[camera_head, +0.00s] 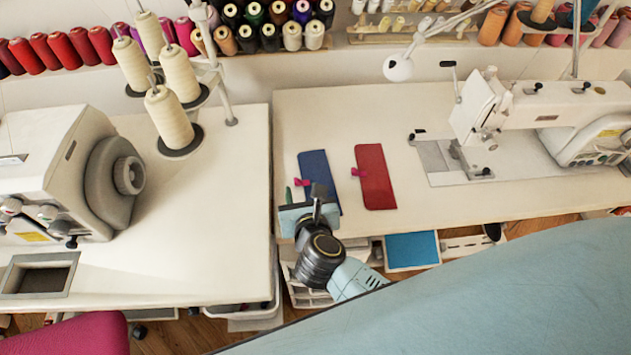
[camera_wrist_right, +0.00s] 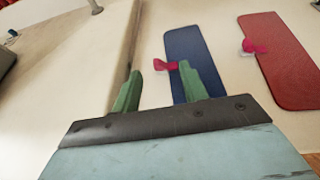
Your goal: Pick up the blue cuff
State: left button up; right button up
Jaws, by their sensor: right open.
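The blue cuff (camera_head: 317,166) lies flat on the right-hand sewing table, with a small pink clip (camera_head: 302,182) at its left edge. My right gripper (camera_head: 303,192) is at the cuff's near end, open and empty. In the right wrist view the blue cuff (camera_wrist_right: 188,45) is ahead of the open right gripper (camera_wrist_right: 158,72). The right green finger overlaps the cuff in the picture, hiding part of it; the left finger is left of it. Whether the finger touches the cuff cannot be told. My left gripper is not in view.
A red cuff (camera_head: 375,180) with a pink clip lies just right of the blue one. A sewing machine (camera_head: 540,115) stands farther right. The left table (camera_head: 220,240) bears another machine and thread cones (camera_head: 167,118). Bare tabletop (camera_head: 330,115) lies behind the cuffs.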

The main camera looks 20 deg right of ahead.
aim_at(298, 179)
jog(key=b+x, duration=0.1)
jog(key=x, duration=0.3)
jog(key=shift+w+a+f, duration=0.1)
jog(key=shift+w+f, duration=0.1)
jog(key=shift+f, duration=0.1)
jog(key=shift+w+f, duration=0.1)
jog(key=shift+w, duration=0.15)
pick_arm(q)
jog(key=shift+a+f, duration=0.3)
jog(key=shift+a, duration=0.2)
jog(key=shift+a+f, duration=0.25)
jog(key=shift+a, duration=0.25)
pick_arm(e)
jog(key=shift+c, duration=1.4)
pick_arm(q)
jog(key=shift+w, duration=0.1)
pick_arm(e)
grip_shut()
